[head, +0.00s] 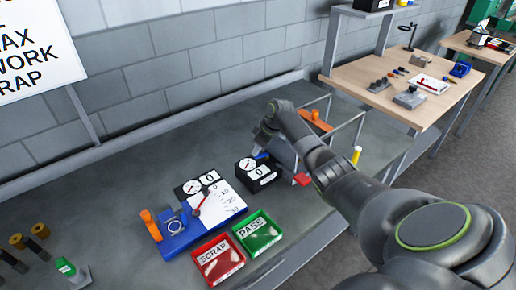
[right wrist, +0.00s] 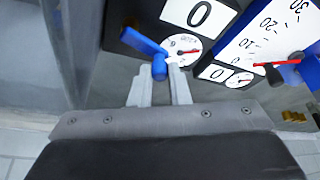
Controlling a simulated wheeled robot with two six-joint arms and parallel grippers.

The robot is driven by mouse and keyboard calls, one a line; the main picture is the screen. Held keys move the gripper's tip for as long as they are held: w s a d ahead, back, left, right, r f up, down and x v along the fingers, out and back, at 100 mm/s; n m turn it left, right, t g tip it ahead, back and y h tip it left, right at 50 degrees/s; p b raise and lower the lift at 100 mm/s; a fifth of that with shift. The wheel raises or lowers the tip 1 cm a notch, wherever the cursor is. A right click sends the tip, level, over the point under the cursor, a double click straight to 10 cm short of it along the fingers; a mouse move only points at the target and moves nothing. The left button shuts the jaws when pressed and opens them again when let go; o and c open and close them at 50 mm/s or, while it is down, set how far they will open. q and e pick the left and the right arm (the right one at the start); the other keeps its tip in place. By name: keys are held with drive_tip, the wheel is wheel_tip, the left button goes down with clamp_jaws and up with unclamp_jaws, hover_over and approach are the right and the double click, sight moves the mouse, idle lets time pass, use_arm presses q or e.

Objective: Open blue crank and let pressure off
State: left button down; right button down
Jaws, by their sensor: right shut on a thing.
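The blue crank (head: 262,156) sits on top of a small black gauge box (head: 266,181) that has a white dial and a card reading 0. In the right wrist view the blue crank (right wrist: 143,41) slants beside the dial (right wrist: 184,47), with its round knob between my fingertips. My right gripper (right wrist: 160,76) is shut on that knob. In the head view the right gripper (head: 264,146) is at the crank, its fingers partly hidden. My left gripper is not in view.
A blue fixture (head: 175,240) with another gauge and a scale with a red pointer stands left of the gauge box. A red SCRAP tray (head: 222,277) and a green PASS tray (head: 275,240) lie in front. A grey framed machine stands behind my right arm. Bare bench (head: 120,180) lies at left.

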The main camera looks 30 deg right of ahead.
drive_tip(key=c, duration=1.7)
unclamp_jaws()
drive_tip(key=b+v, duration=0.4)
drive_tip(key=v, duration=1.3)
drive_tip(key=shift+s+r, duration=0.1)
drive_tip(key=shift+r, duration=0.1)
drive_tip(key=shift+f, duration=0.1)
